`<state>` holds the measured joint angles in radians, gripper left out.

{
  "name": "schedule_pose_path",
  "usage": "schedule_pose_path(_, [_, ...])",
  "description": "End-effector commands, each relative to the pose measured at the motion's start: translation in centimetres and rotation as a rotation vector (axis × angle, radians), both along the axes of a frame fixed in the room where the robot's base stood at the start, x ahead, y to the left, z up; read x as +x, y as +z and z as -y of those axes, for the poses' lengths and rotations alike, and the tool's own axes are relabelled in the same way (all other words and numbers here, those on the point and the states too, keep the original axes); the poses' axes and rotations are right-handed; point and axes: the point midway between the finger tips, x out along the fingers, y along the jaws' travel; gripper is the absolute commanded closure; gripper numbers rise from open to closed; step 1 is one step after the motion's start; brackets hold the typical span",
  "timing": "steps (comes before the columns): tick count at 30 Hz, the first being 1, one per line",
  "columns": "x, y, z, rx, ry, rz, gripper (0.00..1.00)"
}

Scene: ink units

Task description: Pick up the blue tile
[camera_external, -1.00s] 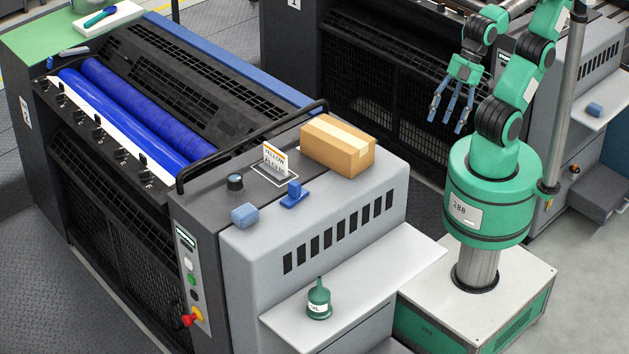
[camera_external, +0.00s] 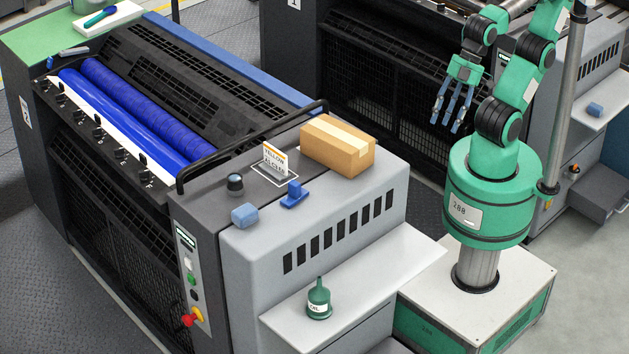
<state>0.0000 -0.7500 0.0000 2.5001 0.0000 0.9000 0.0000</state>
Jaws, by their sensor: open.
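No flat blue tile can be clearly told apart. A rounded blue block (camera_external: 245,214) lies on the front edge of the grey machine top. A small blue piece with an upright part (camera_external: 294,194) sits to its right, apart from it. My gripper (camera_external: 446,123) hangs with its fingers pointing down at the upper right, clear of the machine top and well away from both blue pieces. Its fingers are spread and nothing shows between them.
A cardboard box (camera_external: 338,146) and a small sign card (camera_external: 275,159) stand behind the blue pieces, near a dark knob (camera_external: 235,184). A black rail (camera_external: 250,146) runs behind them. A green oil can (camera_external: 318,299) stands on the lower shelf (camera_external: 385,268).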

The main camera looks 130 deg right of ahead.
Motion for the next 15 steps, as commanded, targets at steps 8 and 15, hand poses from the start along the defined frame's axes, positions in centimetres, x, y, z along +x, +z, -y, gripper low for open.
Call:
schedule_pose_path(8, [0.1, 0.1, 0.0, 0.0, 0.0, -0.001, 0.53])
schedule_pose_path(15, [1.5, 1.5, 0.3, -0.006, 0.003, -0.019, 0.53])
